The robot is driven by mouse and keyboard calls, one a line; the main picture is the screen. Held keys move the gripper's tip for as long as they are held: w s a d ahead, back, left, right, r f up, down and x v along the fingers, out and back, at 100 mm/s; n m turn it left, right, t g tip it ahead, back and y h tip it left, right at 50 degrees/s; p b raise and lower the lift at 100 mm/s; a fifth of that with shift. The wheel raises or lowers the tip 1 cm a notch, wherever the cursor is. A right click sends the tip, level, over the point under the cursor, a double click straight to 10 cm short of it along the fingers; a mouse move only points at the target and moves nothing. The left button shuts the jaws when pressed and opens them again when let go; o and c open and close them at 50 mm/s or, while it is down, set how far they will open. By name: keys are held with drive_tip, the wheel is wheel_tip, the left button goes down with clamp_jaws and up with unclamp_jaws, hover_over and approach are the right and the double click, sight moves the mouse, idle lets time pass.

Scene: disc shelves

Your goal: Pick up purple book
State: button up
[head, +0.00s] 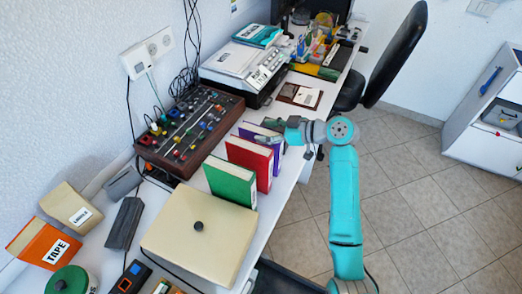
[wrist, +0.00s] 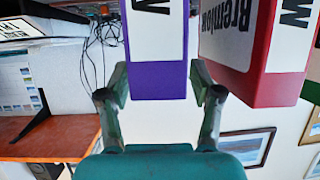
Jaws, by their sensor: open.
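The purple book (head: 254,131) stands upright on the white desk, last in a row behind a red book (head: 249,161) and a green book (head: 230,182). My gripper (head: 273,131) is at its right end in the head view and hides part of it. In the wrist view my gripper (wrist: 160,88) is open, with one finger on each side of the purple book (wrist: 158,79). The right finger lies between the purple book and the red book (wrist: 262,88). Contact with the covers cannot be told.
A cream box (head: 200,240) stands in front of the green book. A control panel with knobs (head: 190,130) lies left of the books. A printer (head: 245,68) and a small dark-framed item (head: 300,95) are behind. Tiled floor is open to the right.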

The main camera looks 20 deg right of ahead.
drive_tip(key=shift+x, duration=1.2)
clamp_jaws()
